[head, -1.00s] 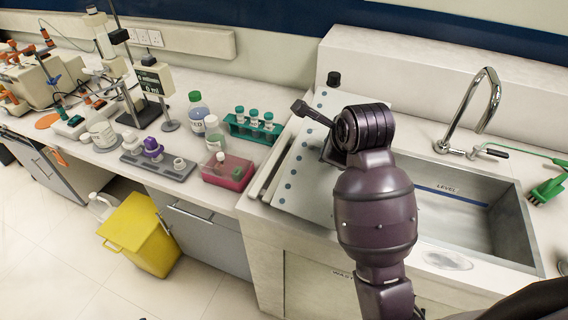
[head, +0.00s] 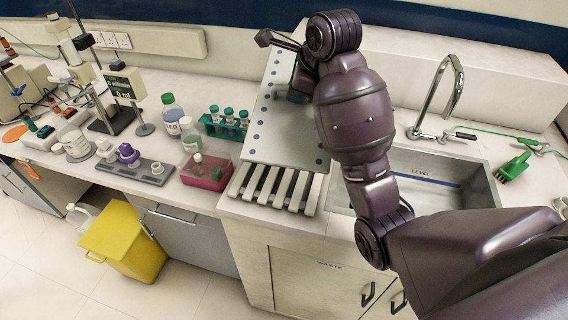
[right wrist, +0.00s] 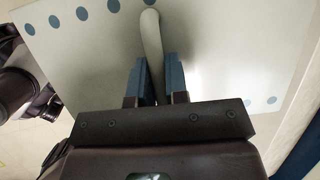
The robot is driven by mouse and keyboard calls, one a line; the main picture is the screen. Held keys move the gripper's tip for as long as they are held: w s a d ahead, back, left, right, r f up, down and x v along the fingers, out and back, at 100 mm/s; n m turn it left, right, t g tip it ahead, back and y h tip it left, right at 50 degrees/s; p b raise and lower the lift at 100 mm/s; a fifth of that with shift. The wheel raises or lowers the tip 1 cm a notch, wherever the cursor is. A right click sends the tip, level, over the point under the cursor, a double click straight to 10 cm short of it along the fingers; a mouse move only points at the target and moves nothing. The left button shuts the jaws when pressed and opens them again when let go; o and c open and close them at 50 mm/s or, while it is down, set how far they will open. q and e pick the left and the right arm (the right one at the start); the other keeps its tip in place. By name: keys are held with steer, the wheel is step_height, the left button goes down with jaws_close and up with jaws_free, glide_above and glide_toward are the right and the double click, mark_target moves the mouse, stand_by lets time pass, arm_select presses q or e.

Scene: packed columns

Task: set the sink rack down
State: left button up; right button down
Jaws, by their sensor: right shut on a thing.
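The sink rack, which I take to be the pale panel (head: 275,138) with blue dots along its edges, lies over the counter left of the sink in the head view. It fills much of the right wrist view (right wrist: 225,45). My right gripper (head: 297,93) is at the panel's back part, partly hidden behind my own wrist. In the right wrist view its blue fingers (right wrist: 153,85) are shut on a pale rounded bar (right wrist: 152,35) in front of the panel. I cannot tell whether the panel touches the surface below. My left gripper is not in view.
White slats (head: 275,188) lie in front of the panel. The sink (head: 425,160) and its tap (head: 440,95) are at the right. Left of the panel are a pink box (head: 207,172), a green tube rack (head: 225,127) and bottles.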

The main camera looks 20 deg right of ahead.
mark_target(277, 94)
steer(key=w+r+n, duration=0.1)
steer(key=w, duration=0.1)
steer(key=w+a+r+n+g+y+p, duration=0.1)
steer(key=w+r, duration=0.1)
steer(key=shift+w+a+r, duration=0.15)
steer(key=shift+w+r, duration=0.05)
steer(key=shift+w+g+y, duration=0.3)
steer(key=shift+g, duration=0.1)
steer(key=shift+w+n, duration=0.1)
steer(key=shift+n, duration=0.2)
steer(key=shift+d+f+g, duration=0.2)
steer(key=shift+g, duration=0.2)
steer(key=shift+s+a+f+n+g+y, duration=0.15)
steer(key=shift+s+a+f+g+y, duration=0.1)
steer(key=shift+s+f+g, duration=0.25)
steer(key=shift+s+a+f+n+g+y, duration=0.15)
steer(key=shift+s+a+f+g, duration=0.15)
steer(key=shift+s+f, duration=0.35)
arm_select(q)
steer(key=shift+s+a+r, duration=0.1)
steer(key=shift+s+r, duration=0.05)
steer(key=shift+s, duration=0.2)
arm_select(e)
step_height(277, 94, down, 20)
steer(key=c, duration=1.1)
jaws_free()
